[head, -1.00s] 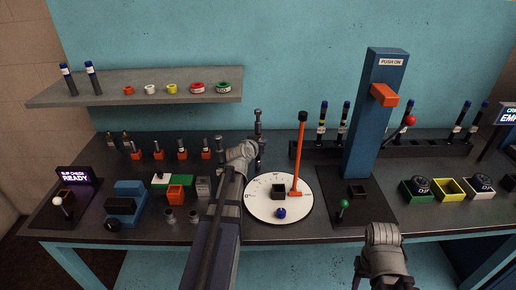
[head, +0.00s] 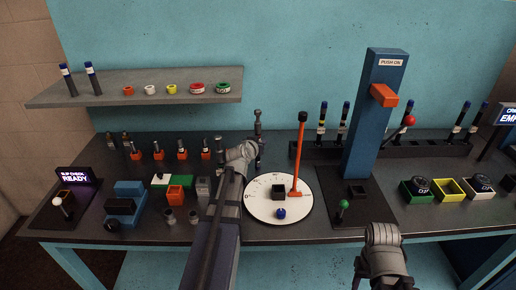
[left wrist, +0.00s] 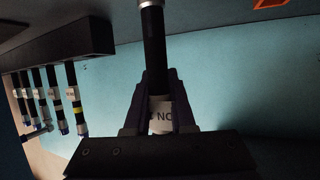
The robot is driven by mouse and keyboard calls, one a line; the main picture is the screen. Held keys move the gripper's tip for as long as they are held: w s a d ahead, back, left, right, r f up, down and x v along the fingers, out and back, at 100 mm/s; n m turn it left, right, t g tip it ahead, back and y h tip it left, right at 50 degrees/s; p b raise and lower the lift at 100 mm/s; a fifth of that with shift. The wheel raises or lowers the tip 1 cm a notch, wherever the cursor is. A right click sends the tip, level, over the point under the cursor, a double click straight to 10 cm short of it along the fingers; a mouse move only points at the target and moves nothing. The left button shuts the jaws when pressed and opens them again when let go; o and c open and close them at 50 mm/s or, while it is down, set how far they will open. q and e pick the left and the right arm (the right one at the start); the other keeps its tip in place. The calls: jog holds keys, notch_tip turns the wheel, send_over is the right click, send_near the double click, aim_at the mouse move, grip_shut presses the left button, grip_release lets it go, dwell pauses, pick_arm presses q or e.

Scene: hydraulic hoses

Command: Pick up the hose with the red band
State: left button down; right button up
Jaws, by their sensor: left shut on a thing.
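My left gripper (left wrist: 158,85) is shut on a black hose (left wrist: 153,45) in the left wrist view. The hose has a silver fitting at its upper end and a white label between the fingers, partly readable as "NO". No red band shows on its visible part. In the head view my left arm reaches over the middle of the bench, and the gripper's fingers are largely hidden behind the wrist. A slim upright piece with a grey top (head: 258,120) shows just beyond it. Only my right arm's grey end shows at the lower right; its fingers are not visible.
A rack (head: 430,151) with several upright hoses runs along the back right, behind a blue post (head: 376,110). A white dial (head: 262,208) with an orange upright (head: 298,160) stands right of my left arm. A grey shelf (head: 180,98) holds two hoses and coloured rings.

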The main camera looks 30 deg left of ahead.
notch_tip(320, 180, up, 10)
jog(key=p, duration=1)
